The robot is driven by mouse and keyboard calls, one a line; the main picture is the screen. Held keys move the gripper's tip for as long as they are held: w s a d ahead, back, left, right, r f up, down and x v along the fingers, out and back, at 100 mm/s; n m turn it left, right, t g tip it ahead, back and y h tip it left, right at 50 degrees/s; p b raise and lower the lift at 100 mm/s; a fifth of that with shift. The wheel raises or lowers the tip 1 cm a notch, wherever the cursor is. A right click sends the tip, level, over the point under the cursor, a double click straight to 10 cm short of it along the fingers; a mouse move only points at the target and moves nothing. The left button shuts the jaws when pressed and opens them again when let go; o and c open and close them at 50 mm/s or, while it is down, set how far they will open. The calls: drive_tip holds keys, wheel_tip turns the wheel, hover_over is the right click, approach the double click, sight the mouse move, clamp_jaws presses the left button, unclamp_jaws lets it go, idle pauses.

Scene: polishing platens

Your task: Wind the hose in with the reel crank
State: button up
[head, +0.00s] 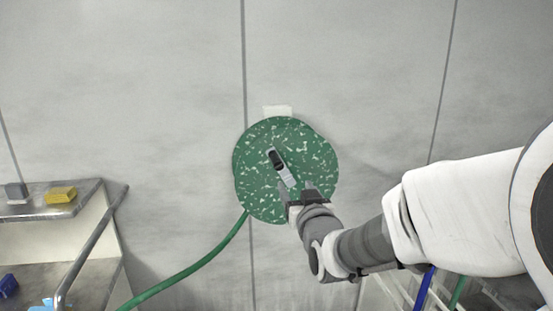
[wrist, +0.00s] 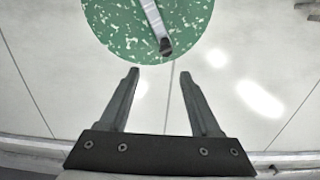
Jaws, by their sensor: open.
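The hose reel (head: 255,196) is a green disc with pale flecks on the grey wall; it also shows at the top of the wrist view (wrist: 110,30). Its crank is a pale arm (head: 287,176) with a dark handle (head: 276,158); in the wrist view the dark handle (wrist: 166,46) is at the crank arm's lower end. The green hose (head: 190,268) runs from the reel down to the left. My gripper (head: 302,188) is in front of the reel's lower right part. In the wrist view my gripper (wrist: 158,72) is open and empty, its fingertips below the handle and apart from it.
A metal shelf unit (head: 88,190) stands at the left, with a yellow block (head: 60,195) and a grey block (head: 16,192) on top. A metal rail (head: 88,248) slants beside it. A pale rack (head: 385,292) is at the lower right. The wall around the reel is clear.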

sight(276, 160)
drive_tip(key=w+a+p, duration=0.1)
drive_tip(key=w, duration=0.4)
drive_tip(key=w+a+p, duration=0.2)
drive_tip(key=w, duration=0.4)
drive_tip(key=w+a+p, duration=0.1)
drive_tip(key=w, duration=0.5)
drive_tip(key=shift+w+a+f, duration=0.15)
drive_tip(key=shift+w+a, duration=0.05)
drive_tip(key=shift+a, duration=0.15)
clamp_jaws()
idle(1.1)
